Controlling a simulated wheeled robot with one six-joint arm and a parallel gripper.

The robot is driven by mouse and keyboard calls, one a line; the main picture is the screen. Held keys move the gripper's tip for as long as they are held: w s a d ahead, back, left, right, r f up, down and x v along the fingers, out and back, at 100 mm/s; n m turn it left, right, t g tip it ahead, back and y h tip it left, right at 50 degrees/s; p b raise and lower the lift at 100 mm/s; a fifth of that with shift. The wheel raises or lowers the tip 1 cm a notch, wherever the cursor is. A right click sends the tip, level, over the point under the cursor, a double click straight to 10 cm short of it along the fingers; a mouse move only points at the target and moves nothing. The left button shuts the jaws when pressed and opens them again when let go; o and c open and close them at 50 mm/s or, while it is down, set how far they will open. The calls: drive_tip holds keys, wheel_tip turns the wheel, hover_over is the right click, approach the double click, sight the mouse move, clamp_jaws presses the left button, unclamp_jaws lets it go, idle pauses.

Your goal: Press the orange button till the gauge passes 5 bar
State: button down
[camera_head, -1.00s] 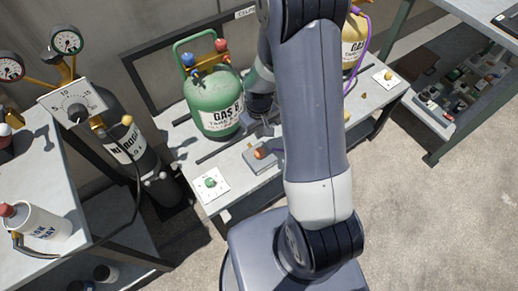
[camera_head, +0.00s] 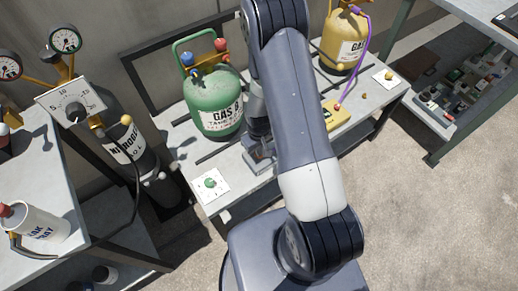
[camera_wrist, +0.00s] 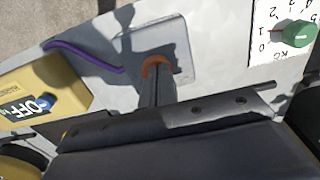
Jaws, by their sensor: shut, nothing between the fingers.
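The orange button (camera_wrist: 154,60) shows as a reddish-orange rim on a grey box on the bench; the fingertips cover most of it. My gripper (camera_wrist: 156,78) is shut and empty, its tips over the button. I cannot tell whether they touch it or press it. In the head view my gripper (camera_head: 260,152) is down at the grey box (camera_head: 259,165), and my arm hides part of the area. A scale plate (camera_head: 73,107) with numbers and a dark dial is on the nitrogen bottle. Two round gauges (camera_head: 65,40) stand above; their readings are too small to read.
A green gas bottle (camera_head: 212,105) stands close behind my gripper. A green knob on a white plate (camera_head: 210,184) is to the left. A yellow box (camera_head: 335,112) with a purple hose lies right of my arm, and a yellow bottle (camera_head: 342,45) is behind it.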

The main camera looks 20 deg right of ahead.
drive_tip(key=shift+f+b, duration=0.9)
drive_tip(key=shift+b, duration=0.15)
drive_tip(key=shift+s+f, duration=0.1)
drive_tip(key=shift+s, duration=0.1)
idle(0.3)
wheel_tip(320, 180, up, 14)
drive_tip(key=p, duration=0.3)
drive_tip(key=shift+w+r, duration=0.2)
idle(0.3)
